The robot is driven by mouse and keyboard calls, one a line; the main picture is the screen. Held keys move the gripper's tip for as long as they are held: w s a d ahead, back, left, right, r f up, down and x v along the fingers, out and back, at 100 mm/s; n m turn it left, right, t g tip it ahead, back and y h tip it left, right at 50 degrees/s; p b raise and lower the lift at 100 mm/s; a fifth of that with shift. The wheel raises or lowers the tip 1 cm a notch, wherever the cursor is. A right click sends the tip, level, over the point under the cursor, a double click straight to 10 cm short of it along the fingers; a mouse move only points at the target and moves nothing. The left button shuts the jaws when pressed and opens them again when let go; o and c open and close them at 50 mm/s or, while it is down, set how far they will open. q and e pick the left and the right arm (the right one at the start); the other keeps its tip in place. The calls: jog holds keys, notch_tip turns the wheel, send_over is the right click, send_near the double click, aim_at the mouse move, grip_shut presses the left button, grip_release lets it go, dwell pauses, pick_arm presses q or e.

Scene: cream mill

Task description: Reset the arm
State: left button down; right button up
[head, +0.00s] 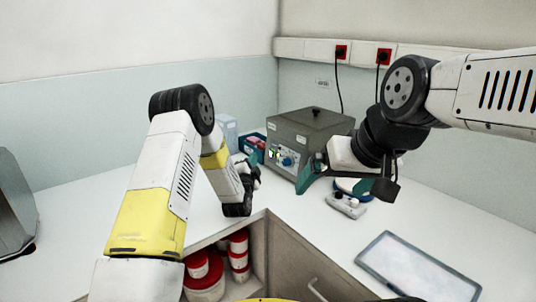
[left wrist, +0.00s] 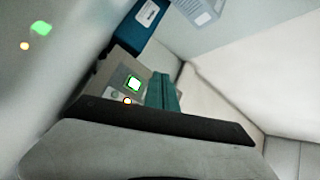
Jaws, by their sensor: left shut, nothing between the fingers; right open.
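My left gripper (head: 253,160) is in the middle of the head view, just left of the grey machine, at the end of my bent white and yellow arm. Its teal fingers are together with nothing between them, partly hidden by the wrist. In the left wrist view its teal fingers (left wrist: 163,92) show beyond a dark edge. My right gripper (head: 342,188) is in front of the machine on the right. Its teal fingers are spread wide apart, and no object is held between them.
The grey machine (head: 312,125) stands in the corner. A blue box (head: 251,143) is left of it. A small white device (head: 346,205) lies below my right gripper. A flat tray (head: 420,268) lies front right. Red-lidded tubs (head: 205,275) sit in an open cabinet below.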

pick_arm(q)
notch_tip(320, 180, up, 10)
jog(key=s+a+n+g, duration=0.2)
jog(key=a+n+g, duration=0.1)
jog(key=s+a+r+n+g+y, duration=0.1)
jog(key=s+a+r+n+g, duration=0.25)
jog(key=s+r, duration=0.5)
jog(key=s+a+n+g, duration=0.2)
jog(key=s+n+g, duration=0.1)
jog(key=s, duration=1.3)
jog(key=s+a+n+g, duration=0.3)
jog(key=s+n, duration=0.1)
jog(key=s, duration=1.2)
jog(key=shift+s+a+f+y, duration=0.3)
jog(key=shift+s+a, duration=0.05)
jog(key=shift+s, duration=0.05)
jog(key=shift+n, duration=0.25)
